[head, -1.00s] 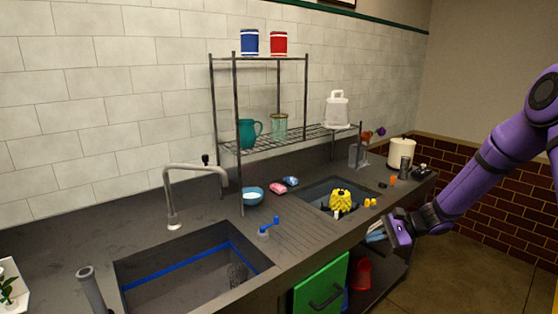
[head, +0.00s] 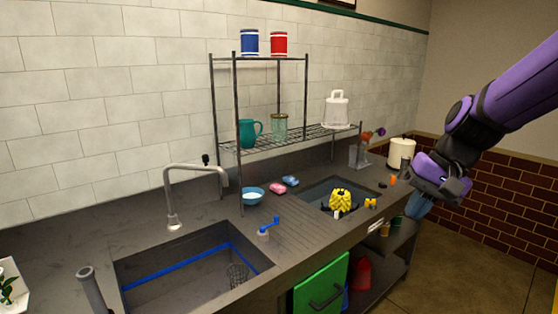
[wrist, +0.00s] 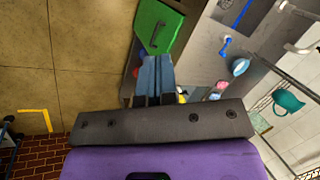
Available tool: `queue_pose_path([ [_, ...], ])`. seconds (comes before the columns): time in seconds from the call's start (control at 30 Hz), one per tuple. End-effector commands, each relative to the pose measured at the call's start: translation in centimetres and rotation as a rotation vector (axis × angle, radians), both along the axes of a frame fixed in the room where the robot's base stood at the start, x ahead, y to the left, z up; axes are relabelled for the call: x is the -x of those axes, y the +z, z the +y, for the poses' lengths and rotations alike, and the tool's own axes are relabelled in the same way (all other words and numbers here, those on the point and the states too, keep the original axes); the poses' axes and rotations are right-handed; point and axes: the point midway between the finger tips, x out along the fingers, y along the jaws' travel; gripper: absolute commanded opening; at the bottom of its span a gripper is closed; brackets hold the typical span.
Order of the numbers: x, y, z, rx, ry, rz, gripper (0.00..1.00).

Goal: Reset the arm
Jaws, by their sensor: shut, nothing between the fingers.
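My gripper (head: 418,205) is at the right in the head view, past the right front edge of the counter, with its purple arm reaching in from the upper right. Its fingers are blue-grey and point downward. In the wrist view the fingers (wrist: 155,78) lie together, shut, with nothing held. They appear apart from the counter and from every object.
The counter (head: 300,235) has two sinks; a yellow object (head: 341,200) is at the right sink. A wire rack (head: 290,145) holds a teal pitcher (head: 249,133) and cups. A green door (head: 321,284) is below. Floor at right is clear.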

Motion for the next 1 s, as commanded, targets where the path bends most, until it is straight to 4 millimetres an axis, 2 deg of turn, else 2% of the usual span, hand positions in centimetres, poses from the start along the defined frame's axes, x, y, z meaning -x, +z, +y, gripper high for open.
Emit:
queue_pose_path([
  [0.1, 2.8, 2.0, -0.3, 0.081, 0.041, -0.07, 0.0],
  [0.3, 7.4, 4.4, -1.3, 0.206, 0.102, -0.183, 0.0],
  [0.6, 13.8, 6.6, -3.2, 0.368, 0.168, -0.35, 0.0],
  [0.8, 16.2, 7.1, -4.2, 0.429, 0.188, -0.42, 0.0],
  [1.0, 16.7, 7.1, -4.5, 0.444, 0.193, -0.435, 0.0],
])
